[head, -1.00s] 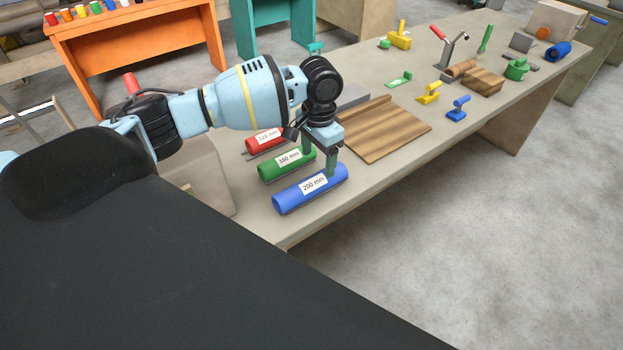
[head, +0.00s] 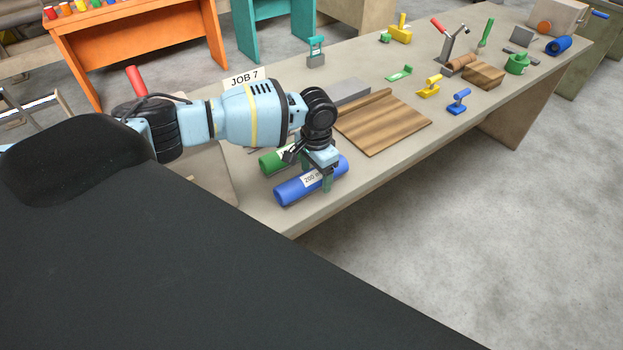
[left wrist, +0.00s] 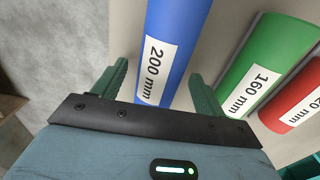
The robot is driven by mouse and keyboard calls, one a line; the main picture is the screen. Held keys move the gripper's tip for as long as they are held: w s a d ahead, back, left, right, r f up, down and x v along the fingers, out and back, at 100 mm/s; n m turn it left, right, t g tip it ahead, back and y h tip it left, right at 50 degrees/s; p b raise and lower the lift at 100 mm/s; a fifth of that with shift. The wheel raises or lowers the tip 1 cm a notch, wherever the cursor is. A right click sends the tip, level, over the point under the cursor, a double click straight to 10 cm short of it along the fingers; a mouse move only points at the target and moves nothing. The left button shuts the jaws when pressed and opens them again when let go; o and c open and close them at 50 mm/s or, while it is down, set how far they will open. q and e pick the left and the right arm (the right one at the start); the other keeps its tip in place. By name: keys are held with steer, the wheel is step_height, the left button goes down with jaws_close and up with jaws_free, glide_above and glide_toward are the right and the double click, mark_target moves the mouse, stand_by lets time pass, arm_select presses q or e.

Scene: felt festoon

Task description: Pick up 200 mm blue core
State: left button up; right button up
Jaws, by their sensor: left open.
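The 200 mm blue core (head: 297,189) lies on its side near the front edge of the bench. It also shows in the left wrist view (left wrist: 172,45), with its white "200 mm" label. My left gripper (head: 322,182) is low over the right part of the blue core. In the left wrist view the open fingers of my left gripper (left wrist: 158,88) stand one on each side of the core, with a gap on each side. My right gripper is not in view.
The 160 mm green core (left wrist: 262,62) lies close beside the blue one, and a red core (left wrist: 302,105) lies beyond it. A wooden board (head: 385,130) lies to the right. A "JOB 7" card (head: 244,78) stands behind my arm.

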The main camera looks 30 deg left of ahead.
arm_select(q)
steer(key=c, duration=1.1)
steer(key=shift+r, duration=0.1)
